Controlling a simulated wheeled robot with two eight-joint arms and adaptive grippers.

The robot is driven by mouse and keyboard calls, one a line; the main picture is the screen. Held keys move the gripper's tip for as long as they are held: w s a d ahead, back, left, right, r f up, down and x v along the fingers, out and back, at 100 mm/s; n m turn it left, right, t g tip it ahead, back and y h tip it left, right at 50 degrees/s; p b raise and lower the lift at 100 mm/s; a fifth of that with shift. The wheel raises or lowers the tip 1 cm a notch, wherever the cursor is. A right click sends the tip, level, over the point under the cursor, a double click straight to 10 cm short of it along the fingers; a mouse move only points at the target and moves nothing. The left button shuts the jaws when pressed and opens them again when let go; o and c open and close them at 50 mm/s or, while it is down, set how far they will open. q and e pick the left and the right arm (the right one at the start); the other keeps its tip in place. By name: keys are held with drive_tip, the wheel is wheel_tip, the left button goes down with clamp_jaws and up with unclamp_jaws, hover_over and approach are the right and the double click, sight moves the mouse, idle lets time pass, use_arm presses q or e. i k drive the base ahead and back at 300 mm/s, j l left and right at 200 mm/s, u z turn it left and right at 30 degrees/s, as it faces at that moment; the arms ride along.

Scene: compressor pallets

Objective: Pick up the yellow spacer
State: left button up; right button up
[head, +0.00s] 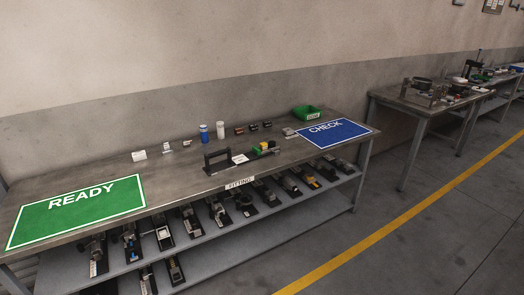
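A small yellow piece (263,145) shows on the workbench (175,190), next to a green piece (257,151) on a dark base, right of the black bracket-like frame (217,160). It is too small to tell whether it is the yellow spacer. Another yellow part (313,184) shows on an assembly on the shelf below the tabletop. Neither of my grippers is in view.
A green READY mat (80,211) lies at the left of the bench and a blue CHECK mat (332,133) at the right. A green bin (306,113), a blue bottle (203,133) and a white bottle (220,131) stand toward the back. Another bench (430,105) stands farther right.

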sight(263, 146)
drive_tip(key=i+l, duration=0.25)
drive_tip(key=i, duration=0.2)
drive_tip(key=i+l, duration=0.2)
drive_tip(key=i, duration=0.3)
drive_tip(key=i+l, duration=0.25)
drive_tip(key=i, duration=0.2)
drive_tip(key=i+l, duration=0.25)
drive_tip(key=i, duration=0.25)
drive_tip(key=i+l, duration=0.2)
drive_tip(key=i, duration=0.25)
drive_tip(key=i+l, duration=0.25)
drive_tip(key=i, duration=0.25)
drive_tip(key=z, duration=0.05)
